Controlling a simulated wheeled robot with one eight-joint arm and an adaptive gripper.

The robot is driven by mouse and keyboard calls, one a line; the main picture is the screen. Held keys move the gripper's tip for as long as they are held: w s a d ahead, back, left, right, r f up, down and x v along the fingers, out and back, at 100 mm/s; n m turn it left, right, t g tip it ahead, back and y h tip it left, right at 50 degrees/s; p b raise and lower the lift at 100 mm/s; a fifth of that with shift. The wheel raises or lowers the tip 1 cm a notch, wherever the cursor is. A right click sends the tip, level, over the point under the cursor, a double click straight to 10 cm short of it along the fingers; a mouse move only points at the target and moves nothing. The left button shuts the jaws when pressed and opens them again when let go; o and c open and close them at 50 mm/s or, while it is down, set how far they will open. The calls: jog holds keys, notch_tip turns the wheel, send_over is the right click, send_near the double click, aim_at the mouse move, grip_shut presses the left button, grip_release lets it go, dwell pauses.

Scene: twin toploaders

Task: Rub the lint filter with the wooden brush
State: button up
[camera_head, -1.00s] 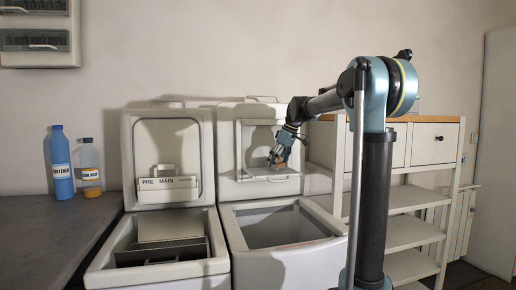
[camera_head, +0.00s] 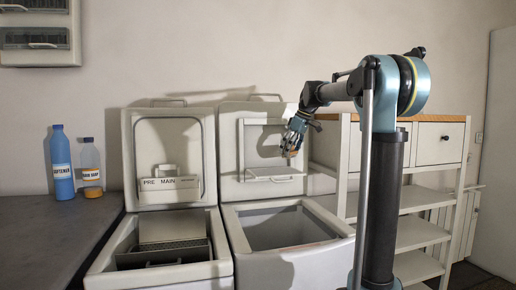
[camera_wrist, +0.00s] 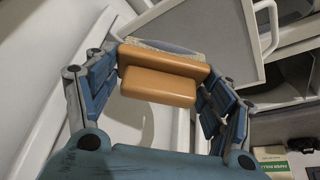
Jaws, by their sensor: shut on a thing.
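My gripper (camera_head: 293,145) is shut on the wooden brush (camera_wrist: 160,74), an orange-brown block with a second block as its grip. Pale bristles show along its far edge in the wrist view. In the head view the gripper and brush are at the right edge of the square recess in the raised lid of the right toploader (camera_head: 248,194). A pale flap with a handle (camera_head: 273,173) folds out below the recess; I take it for the lint filter, though its mesh is not clear. In the wrist view the flap (camera_wrist: 205,30) lies beyond the brush; contact cannot be told.
The left toploader (camera_head: 128,200) stands open with a drawer marked PRE MAIN (camera_head: 170,184) on its lid. Two bottles (camera_head: 62,165) stand on the grey counter (camera_head: 60,225). A wooden-topped shelf unit (camera_head: 425,190) is close on the right.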

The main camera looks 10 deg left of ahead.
jog(key=shift+r, duration=1.35)
